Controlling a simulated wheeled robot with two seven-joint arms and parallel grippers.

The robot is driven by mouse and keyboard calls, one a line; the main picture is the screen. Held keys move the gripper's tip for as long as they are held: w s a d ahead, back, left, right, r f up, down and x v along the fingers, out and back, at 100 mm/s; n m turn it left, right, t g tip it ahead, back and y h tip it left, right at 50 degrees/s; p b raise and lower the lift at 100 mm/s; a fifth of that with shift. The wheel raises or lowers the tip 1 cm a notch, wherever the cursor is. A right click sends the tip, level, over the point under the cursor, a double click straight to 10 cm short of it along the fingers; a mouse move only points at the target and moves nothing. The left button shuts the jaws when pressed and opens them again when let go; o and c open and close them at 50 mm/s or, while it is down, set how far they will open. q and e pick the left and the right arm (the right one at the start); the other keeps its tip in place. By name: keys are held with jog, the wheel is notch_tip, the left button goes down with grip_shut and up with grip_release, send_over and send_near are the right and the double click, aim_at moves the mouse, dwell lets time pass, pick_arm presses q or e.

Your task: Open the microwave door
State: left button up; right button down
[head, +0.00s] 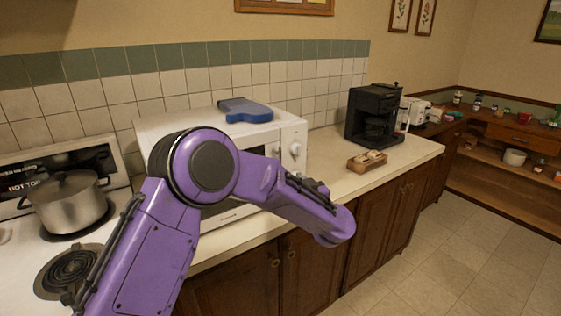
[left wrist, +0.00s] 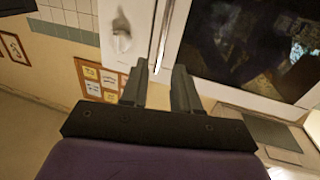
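The white microwave (head: 258,139) stands on the counter, with knobs on a panel at its right. My purple left arm covers most of its front in the head view, so I cannot tell there how the door stands. In the left wrist view the dark door window (left wrist: 265,45) fills the upper right, and a white panel with a knob (left wrist: 121,40) is at the upper left. My left gripper (left wrist: 159,77) has its two fingers apart, with a narrow upright light strip of the microwave front ending between them. Contact is unclear. My right gripper is out of view.
A blue object (head: 245,110) lies on the microwave. A steel pot (head: 68,203) is on the stove at left. A black coffee machine (head: 373,115) and a small wooden box (head: 367,161) stand to the right. The floor (head: 440,240) in front of the cabinets is clear.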

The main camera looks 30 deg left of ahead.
pick_arm(q)
jog(key=p+x, duration=0.3)
jog(key=x, duration=0.7)
jog(key=shift+w+a+r, duration=0.25)
jog(key=shift+a, duration=0.1)
grip_shut()
